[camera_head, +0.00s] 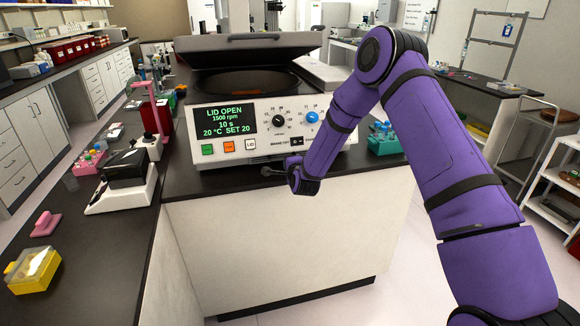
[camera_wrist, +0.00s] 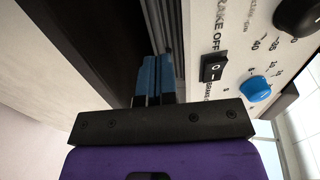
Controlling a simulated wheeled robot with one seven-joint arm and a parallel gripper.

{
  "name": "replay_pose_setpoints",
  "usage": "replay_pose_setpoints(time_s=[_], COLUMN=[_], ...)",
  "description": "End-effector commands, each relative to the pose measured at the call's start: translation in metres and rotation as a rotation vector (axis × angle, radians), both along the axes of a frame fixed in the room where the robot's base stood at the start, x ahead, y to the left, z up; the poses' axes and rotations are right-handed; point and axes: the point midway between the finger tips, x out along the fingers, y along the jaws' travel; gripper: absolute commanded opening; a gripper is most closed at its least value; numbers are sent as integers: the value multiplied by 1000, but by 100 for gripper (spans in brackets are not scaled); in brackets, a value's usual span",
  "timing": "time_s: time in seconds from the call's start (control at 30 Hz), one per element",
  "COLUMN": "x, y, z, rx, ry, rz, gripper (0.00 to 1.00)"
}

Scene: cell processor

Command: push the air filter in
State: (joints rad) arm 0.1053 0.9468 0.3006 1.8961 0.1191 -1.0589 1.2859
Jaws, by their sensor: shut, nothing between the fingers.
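The centrifuge (camera_head: 188,128) stands on the bench with its lid raised, and its display reads LID OPEN. In the wrist view a dark ribbed strip (camera_wrist: 172,22) runs along the lower edge of its front panel. It may be the air filter, but I cannot tell for sure. My gripper (camera_head: 266,171) is in front of the panel's lower edge, near the bench top. In the wrist view its blue fingers (camera_wrist: 153,68) are together and empty, with their tips beside the ribbed strip. I cannot tell whether they touch it.
A teal rack (camera_head: 384,142) stands right of the centrifuge. On the left bench are a black-and-white device (camera_head: 122,185) and a yellow box (camera_head: 33,270). The bench's front edge runs below my gripper.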

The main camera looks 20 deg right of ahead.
Motion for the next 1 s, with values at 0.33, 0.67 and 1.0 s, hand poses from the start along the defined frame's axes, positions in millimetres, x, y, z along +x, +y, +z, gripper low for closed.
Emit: replay_pose_setpoints(time_s=[0.33,0.67,1.0], x=[-42,-87,-98], y=[-1,-1,-2], z=[8,18,54], rx=[0,1,-99], ry=[3,3,40], rz=[0,0,55], gripper=[0,0,0])
